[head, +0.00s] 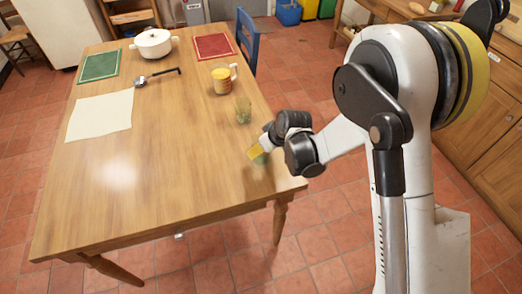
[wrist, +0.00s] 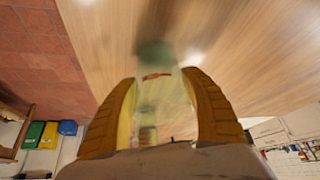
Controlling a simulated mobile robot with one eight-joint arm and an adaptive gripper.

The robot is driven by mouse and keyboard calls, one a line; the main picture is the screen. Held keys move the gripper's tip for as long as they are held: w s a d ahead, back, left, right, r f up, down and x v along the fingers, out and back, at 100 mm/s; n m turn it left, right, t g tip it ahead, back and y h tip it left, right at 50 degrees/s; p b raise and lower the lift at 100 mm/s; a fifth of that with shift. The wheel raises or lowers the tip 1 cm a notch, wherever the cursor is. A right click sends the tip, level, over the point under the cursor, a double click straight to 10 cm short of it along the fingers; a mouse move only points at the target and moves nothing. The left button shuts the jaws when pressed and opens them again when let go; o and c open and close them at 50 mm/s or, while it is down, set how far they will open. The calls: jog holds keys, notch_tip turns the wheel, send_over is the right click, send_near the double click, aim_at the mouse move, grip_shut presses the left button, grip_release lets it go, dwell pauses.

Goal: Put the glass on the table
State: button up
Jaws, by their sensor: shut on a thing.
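My gripper (head: 257,153) is over the right part of the wooden table (head: 160,185), near its right edge. In the wrist view its two orange-brown fingers (wrist: 163,108) are shut on a clear, greenish glass (wrist: 150,95). A little of this glass (head: 262,160) shows beside the yellow finger in the head view; the rest is hidden. I cannot tell for sure whether its base touches the tabletop. Another greenish glass (head: 242,111) stands upright on the table just beyond my gripper.
The table's front half is clear. A blue chair (head: 247,40) stands behind.

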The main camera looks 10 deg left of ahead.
jog(key=shift+r, duration=0.1)
jog(key=o, duration=1.3)
